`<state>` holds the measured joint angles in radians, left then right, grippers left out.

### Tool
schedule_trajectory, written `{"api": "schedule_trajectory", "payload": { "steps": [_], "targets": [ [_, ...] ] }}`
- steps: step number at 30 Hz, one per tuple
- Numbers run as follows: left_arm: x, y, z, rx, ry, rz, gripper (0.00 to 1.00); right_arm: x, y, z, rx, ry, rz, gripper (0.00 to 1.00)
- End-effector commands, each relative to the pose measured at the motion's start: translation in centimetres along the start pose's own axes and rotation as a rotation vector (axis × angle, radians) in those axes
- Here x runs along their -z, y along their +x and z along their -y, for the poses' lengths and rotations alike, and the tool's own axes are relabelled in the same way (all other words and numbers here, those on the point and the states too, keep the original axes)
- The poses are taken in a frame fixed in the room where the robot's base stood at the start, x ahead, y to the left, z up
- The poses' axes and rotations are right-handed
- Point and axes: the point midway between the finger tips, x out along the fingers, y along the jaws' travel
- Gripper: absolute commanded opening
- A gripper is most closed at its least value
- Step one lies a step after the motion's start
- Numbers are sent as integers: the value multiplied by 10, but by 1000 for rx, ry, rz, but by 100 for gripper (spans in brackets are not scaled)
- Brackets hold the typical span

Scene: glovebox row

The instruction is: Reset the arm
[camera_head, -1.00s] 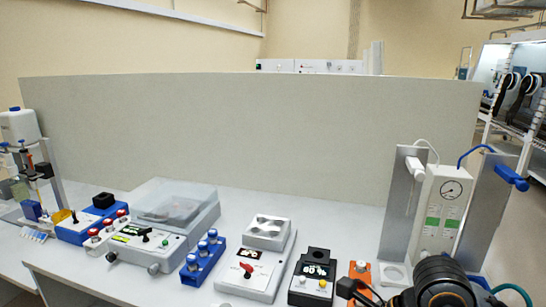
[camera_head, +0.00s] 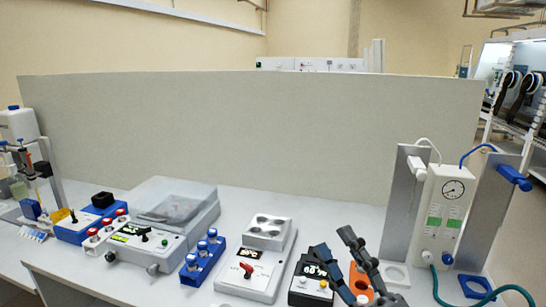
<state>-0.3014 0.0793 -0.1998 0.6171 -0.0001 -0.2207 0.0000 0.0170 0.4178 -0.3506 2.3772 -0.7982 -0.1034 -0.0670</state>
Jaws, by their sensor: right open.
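My right gripper (camera_head: 332,242) shows at the bottom right of centre in the head view. Its two dark fingers point up and are spread apart, with nothing seen between them. It overlaps the right side of a black device with a display (camera_head: 309,273) and partly hides an orange block (camera_head: 358,278). I cannot tell whether it touches either one. My left gripper is not in view.
A grey device with a red knob (camera_head: 262,272), a blue rack with capped vials (camera_head: 203,263) and a clear-lidded machine (camera_head: 172,203) stand to the left. A white gauge unit (camera_head: 440,215) with a hose and a blue square holder (camera_head: 474,286) stand right. A grey panel (camera_head: 250,130) closes the back.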

Motion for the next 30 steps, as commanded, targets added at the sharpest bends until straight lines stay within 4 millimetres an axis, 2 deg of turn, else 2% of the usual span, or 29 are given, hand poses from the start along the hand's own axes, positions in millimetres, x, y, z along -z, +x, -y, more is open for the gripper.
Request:
{"api": "schedule_trajectory", "payload": {
  "steps": [1,3,5,6,8,9,11,12,15,18,26,30],
  "targets": [
    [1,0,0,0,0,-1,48,-33,-15,13,29,110,174,42],
    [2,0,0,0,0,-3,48,-74,-43,35,77,245,403,42],
    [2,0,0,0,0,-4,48,-101,-73,58,126,349,585,42],
    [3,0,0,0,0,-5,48,-115,-96,74,164,413,700,42],
    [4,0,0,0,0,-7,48,-129,-133,98,225,504,867,42],
    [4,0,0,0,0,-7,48,-134,-158,114,268,561,973,42],
    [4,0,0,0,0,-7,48,-136,-197,136,335,638,1121,42],
    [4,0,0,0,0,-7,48,-133,-221,148,379,684,1210,42],
    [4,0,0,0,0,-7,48,-120,-273,172,482,775,1395,42],
    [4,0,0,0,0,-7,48,-103,-314,186,573,845,1539,42],
    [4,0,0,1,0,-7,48,-47,-397,203,793,981,1828,42],
    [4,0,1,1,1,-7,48,-60,-414,240,816,979,1850,42]
  ]
}}
